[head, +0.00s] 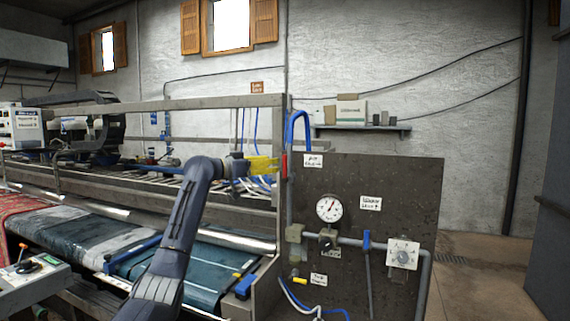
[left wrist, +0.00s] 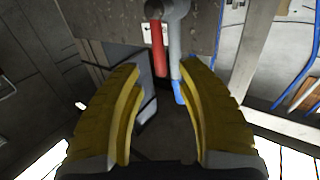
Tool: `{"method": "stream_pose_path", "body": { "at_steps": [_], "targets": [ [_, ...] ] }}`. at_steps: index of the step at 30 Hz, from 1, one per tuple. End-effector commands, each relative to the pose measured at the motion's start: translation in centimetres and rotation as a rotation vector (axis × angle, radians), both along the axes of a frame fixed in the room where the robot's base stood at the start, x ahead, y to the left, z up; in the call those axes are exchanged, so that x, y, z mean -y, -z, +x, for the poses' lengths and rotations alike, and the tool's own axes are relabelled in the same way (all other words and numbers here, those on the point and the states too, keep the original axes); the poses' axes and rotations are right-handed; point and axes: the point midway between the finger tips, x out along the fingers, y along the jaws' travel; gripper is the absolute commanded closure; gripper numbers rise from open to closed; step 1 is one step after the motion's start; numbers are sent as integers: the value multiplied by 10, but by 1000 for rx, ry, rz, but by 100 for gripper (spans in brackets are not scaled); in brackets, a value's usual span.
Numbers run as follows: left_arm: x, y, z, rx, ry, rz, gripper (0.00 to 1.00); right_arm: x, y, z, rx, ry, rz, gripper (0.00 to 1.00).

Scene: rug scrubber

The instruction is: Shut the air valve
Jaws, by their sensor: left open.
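My left gripper (head: 265,165) is at the left edge of the dark panel, its yellow fingers pointing right. In the left wrist view the left gripper (left wrist: 161,68) is open and empty, its fingers spread wide. A red lever handle (left wrist: 157,48), which looks like the air valve's, shows just ahead between the fingertips, by a grey pipe fitting (left wrist: 178,10). The fingers do not appear to touch it; the depth gap is hard to judge. In the head view the red handle (head: 284,165) stands upright just right of the fingers, near a small label (head: 313,160). My right gripper is not in view.
The dark panel (head: 400,180) carries a round gauge (head: 329,208), a blue-handled valve (head: 366,240) and a white dial box (head: 403,254). A blue hose (head: 298,118) loops above the red handle. The machine's metal frame (head: 200,103) stands behind my left arm.

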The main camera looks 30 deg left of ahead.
Motion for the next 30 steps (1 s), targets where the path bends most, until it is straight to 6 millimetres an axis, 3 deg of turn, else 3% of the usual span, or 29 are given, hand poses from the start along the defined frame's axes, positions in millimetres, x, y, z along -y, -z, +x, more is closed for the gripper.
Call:
{"method": "stream_pose_path", "body": {
  "at_steps": [6,12,29,30],
  "targets": [
    [15,-1,31,0,2,-4,63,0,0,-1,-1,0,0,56],
    [22,-1,49,1,1,-3,63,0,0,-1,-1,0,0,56],
    [26,0,57,0,0,0,63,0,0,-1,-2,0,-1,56],
    [26,0,58,0,0,0,67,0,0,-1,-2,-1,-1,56]
  ]
}}
